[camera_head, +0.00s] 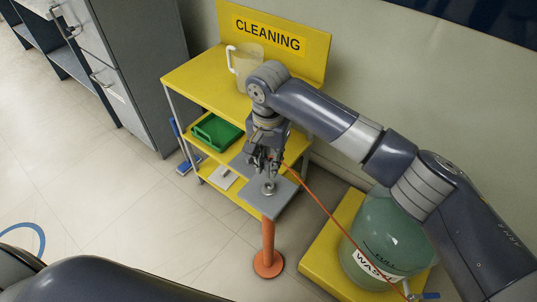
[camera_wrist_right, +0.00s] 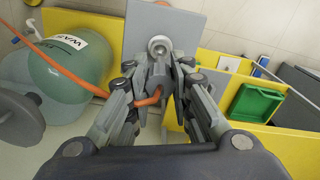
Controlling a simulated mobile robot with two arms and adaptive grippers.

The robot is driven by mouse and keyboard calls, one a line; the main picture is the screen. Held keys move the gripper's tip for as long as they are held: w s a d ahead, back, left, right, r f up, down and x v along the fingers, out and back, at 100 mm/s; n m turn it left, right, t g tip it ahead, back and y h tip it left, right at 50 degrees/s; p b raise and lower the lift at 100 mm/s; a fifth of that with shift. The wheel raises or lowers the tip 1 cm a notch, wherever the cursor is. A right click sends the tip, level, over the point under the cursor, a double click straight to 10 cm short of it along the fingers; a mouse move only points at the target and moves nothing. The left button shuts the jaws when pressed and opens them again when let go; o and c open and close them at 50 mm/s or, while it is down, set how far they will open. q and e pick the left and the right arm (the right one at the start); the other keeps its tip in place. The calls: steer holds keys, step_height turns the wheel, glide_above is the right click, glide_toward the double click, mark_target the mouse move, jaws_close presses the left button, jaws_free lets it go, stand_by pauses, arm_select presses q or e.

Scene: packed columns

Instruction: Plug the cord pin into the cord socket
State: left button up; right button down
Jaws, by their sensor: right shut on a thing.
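My right gripper (camera_head: 262,160) is shut on the cord pin, which shows as a grey block (camera_wrist_right: 158,76) between the fingers in the wrist view. An orange cord (camera_head: 318,202) runs from it toward a green tank. The cord socket (camera_head: 269,187), a round metal ring, sits on a grey plate (camera_head: 282,203) on an orange post. In the wrist view the socket (camera_wrist_right: 159,46) lies just beyond the pin. The pin's tip is hidden, so I cannot tell whether it touches the socket. My left gripper is out of view.
A yellow cleaning cart (camera_head: 190,82) with a clear jug (camera_head: 245,66) and a green tray (camera_head: 216,132) stands behind the post. Grey cabinets (camera_head: 130,70) stand at left.

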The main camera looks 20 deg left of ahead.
mark_target(268, 176)
steer(key=shift+f, duration=1.3)
steer(key=shift+f, duration=1.7)
stand_by(0.7)
steer(key=c, duration=1.4)
jaws_free()
steer(key=shift+o, duration=0.2)
step_height(268, 176, up, 12)
